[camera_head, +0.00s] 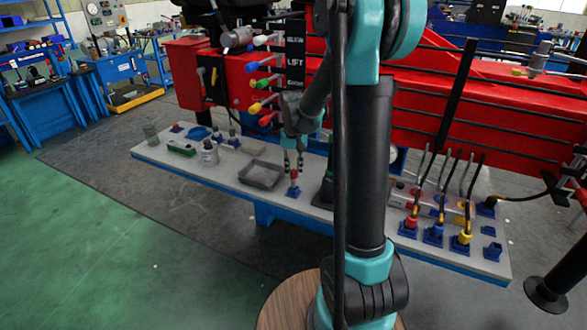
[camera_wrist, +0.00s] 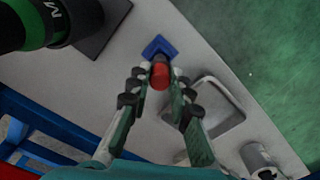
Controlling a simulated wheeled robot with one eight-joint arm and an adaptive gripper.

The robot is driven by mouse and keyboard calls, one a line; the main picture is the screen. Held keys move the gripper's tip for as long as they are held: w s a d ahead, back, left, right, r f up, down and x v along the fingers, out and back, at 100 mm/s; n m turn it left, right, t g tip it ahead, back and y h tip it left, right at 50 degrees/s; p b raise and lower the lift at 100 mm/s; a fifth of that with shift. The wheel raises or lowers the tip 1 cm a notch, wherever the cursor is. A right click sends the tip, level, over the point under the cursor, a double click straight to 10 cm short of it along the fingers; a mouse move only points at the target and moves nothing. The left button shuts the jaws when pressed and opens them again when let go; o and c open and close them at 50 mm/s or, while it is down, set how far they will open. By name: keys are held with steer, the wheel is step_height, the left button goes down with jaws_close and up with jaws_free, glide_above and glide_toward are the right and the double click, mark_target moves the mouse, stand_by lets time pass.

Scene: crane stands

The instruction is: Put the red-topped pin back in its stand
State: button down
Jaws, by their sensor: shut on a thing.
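The red-topped pin (camera_head: 294,174) is upright between the fingertips of my gripper (camera_head: 293,160), over the workbench. In the wrist view its red top (camera_wrist: 160,76) sits between the two fingers of my gripper (camera_wrist: 160,85), which are shut on it. A small blue stand (camera_head: 293,191) is directly below the pin in the head view. In the wrist view the stand (camera_wrist: 158,46) shows just beyond the red top. The pin's lower part is mostly hidden, and I cannot tell whether it is inside the stand or just above it.
A grey tray (camera_head: 262,175) lies left of the stand on the bench (camera_head: 223,179), with a white bottle (camera_head: 208,154) farther left. A dark green bottle (camera_wrist: 38,22) stands close to the right in the head view. Hoses in blue holders (camera_head: 433,234) occupy the right end.

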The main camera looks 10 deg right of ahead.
steer(key=shift+f, duration=1.2)
steer(key=c, duration=1.3)
jaws_free()
steer(key=shift+r, duration=2.45)
step_height(320, 180, up, 12)
steer(key=s+d+f+t, duration=0.2)
steer(key=s+f, duration=0.6)
steer(key=s, duration=0.3)
steer(key=s+d+f+n+t, duration=0.1)
steer(key=s+d+f+t, duration=0.1)
steer(key=s+f, duration=0.7)
steer(key=shift+s, duration=1)
